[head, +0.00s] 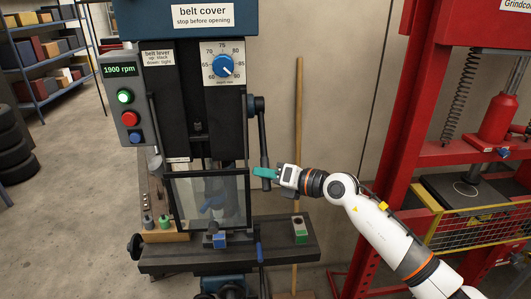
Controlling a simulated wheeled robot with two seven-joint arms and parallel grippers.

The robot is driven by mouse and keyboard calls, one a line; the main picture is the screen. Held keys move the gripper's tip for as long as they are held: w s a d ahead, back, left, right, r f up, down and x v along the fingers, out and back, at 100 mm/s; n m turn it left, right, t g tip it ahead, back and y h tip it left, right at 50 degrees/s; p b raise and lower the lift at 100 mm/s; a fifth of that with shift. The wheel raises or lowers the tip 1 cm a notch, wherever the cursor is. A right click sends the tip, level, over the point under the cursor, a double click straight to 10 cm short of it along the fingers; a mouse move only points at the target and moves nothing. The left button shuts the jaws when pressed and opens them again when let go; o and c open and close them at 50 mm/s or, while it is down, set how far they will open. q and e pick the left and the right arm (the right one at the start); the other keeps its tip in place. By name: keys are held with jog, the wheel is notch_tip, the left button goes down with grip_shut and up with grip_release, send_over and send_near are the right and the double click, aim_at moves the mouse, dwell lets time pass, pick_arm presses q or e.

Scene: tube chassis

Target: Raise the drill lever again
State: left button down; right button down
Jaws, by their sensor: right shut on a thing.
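The drill press (197,125) stands left of centre in the head view. Its black drill lever (264,142) hangs down from a hub (256,105) on the right side of the machine. My right gripper (265,173), with teal fingers, is shut on the lever near its lower end. The fingers hide part of the lever there. A clear guard (207,200) covers the space in front of the chuck. My left gripper is not in view.
The drill table (280,243) carries a blue block (219,241) and a green-topped block (300,230). A wooden pole (298,120) leans on the wall behind my right arm. A red press (405,110) stands at the right. A control box (126,100) reads 1900 rpm.

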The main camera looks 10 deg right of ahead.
jog(key=shift+m+g+h, duration=0.3)
jog(key=shift+m+g, duration=0.4)
jog(key=shift+g, duration=0.1)
jog(key=r+p, duration=0.1)
jog(key=p, duration=0.1)
jog(key=s+r+p, duration=0.1)
jog(key=p, duration=0.1)
jog(key=s+r+p, duration=0.1)
jog(key=r+p, duration=0.1)
jog(key=p, duration=0.1)
jog(key=shift+s+r+m+g+p, duration=0.2)
jog(key=shift+r+p, duration=0.25)
jog(key=shift+p, duration=0.2)
jog(key=shift+s+r+m+g+p, duration=0.2)
jog(key=shift+r+p, duration=0.2)
jog(key=shift+p, duration=0.25)
jog(key=c, duration=1.3)
grip_release()
jog(key=shift+s+d, duration=0.1)
jog(key=shift+d, duration=0.05)
